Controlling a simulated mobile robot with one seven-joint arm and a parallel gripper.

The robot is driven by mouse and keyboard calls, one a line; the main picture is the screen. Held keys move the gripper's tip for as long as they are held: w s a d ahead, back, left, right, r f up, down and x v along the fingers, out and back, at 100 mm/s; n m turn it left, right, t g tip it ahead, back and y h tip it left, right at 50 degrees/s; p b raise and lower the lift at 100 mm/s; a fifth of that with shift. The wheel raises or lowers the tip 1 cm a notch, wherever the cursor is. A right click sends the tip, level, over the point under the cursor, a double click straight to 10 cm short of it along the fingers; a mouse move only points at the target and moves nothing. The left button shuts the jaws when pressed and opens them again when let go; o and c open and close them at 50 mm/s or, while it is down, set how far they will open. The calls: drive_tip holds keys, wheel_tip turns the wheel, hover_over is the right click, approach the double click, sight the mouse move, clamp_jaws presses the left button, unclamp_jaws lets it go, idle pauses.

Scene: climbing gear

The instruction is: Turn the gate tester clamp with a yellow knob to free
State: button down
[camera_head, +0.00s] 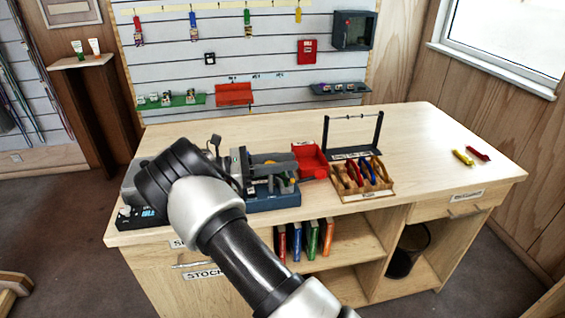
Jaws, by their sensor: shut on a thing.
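My gripper (183,172) is at the left end of the workbench, over the bench-top devices. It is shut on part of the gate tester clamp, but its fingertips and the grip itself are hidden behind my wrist. A grey device on a blue base (275,200), apparently the gate tester, stands just right of my gripper, partly covered by my arm.
The workbench (430,140) is clear at its right middle. A red bin (311,160), a wooden box of colored carabiners (362,178) and a dark rack (352,137) stand right of the tester. Yellow (463,157) and red (478,153) pieces lie far right.

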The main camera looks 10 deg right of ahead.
idle(0.3)
drive_tip(key=c, duration=1.5)
unclamp_jaws()
drive_tip(key=shift+a, duration=0.1)
